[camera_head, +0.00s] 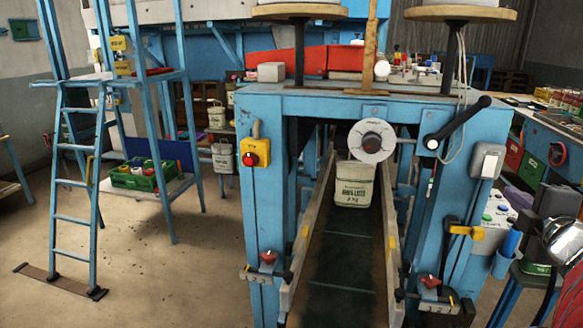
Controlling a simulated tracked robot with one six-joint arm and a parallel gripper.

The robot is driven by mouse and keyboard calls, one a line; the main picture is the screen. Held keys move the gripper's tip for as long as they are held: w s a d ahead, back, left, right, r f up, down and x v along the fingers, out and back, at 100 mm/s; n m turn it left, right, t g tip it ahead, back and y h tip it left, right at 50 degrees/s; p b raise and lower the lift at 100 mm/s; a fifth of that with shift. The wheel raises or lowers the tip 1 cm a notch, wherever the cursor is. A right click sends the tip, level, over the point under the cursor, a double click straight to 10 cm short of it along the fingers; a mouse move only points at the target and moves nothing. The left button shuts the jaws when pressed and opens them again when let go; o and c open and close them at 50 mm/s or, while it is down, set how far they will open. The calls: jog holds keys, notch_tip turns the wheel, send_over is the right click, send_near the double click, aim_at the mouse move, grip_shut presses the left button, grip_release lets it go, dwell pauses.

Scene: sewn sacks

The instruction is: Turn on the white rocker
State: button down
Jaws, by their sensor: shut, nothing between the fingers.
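A pale grey-white switch box (487,161) is fixed to the right blue post of the machine frame, near its top. Its front looks like a white rocker, but it is too small for me to tell which way it is tipped. A black lever arm with a ball end (458,122) is mounted just to its left and above. My gripper is not in this view.
A round dial (372,141) hangs at the frame's centre, above a sack (354,184) on the conveyor (338,255). A yellow box with a red button (255,152) is on the left post. A yellow-handled lever (465,231) sits below the switch box. Open floor lies left.

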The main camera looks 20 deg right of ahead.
aim_at(488, 176)
jog(key=x, duration=1)
jog(key=shift+w+d, duration=0.15)
jog(key=shift+w, duration=0.15)
jog(key=shift+w+d+f, duration=0.1)
jog(key=shift+w+f, duration=0.05)
jog(key=shift+s+a, duration=0.4)
jog(key=shift+s, duration=0.1)
jog(key=s+a+f, duration=0.1)
jog(key=s+a, duration=0.5)
jog(key=s, duration=0.5)
jog(key=shift+a+f, duration=0.15)
jog(key=shift+f, duration=0.25)
jog(key=shift+w, duration=0.15)
